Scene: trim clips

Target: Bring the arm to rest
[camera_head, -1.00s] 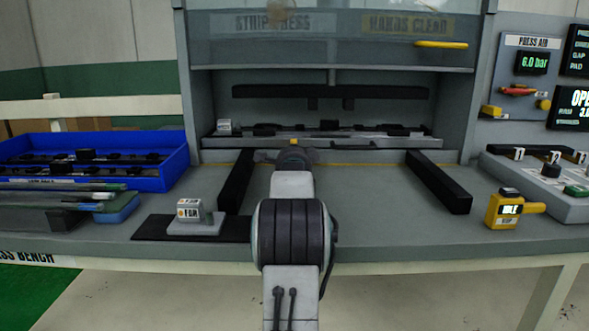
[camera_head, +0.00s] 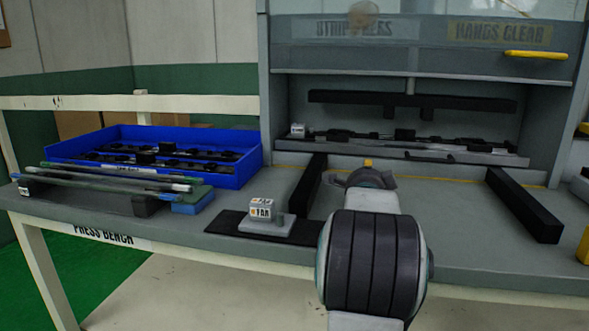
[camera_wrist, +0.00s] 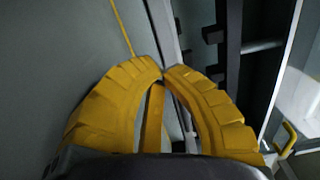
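My arm (camera_head: 372,262) rises from the bottom of the head view, in front of the press bench. My gripper (camera_wrist: 162,70) shows in the wrist view as two curved yellow fingers whose tips meet or nearly meet, with nothing seen between them. In the head view the gripper is mostly hidden behind my wrist; only a small yellow part (camera_head: 368,163) shows. It is over the bench, in front of the press opening, and I cannot tell its exact height.
The press tray (camera_head: 420,152) holds dark clips under a black bar (camera_head: 410,102). Two black rails (camera_head: 525,206) flank the bench space. A blue bin (camera_head: 245,172), long strips (camera_head: 120,178) and a labelled block (camera_head: 262,208) on a dark mat (camera_head: 222,224) are to the left.

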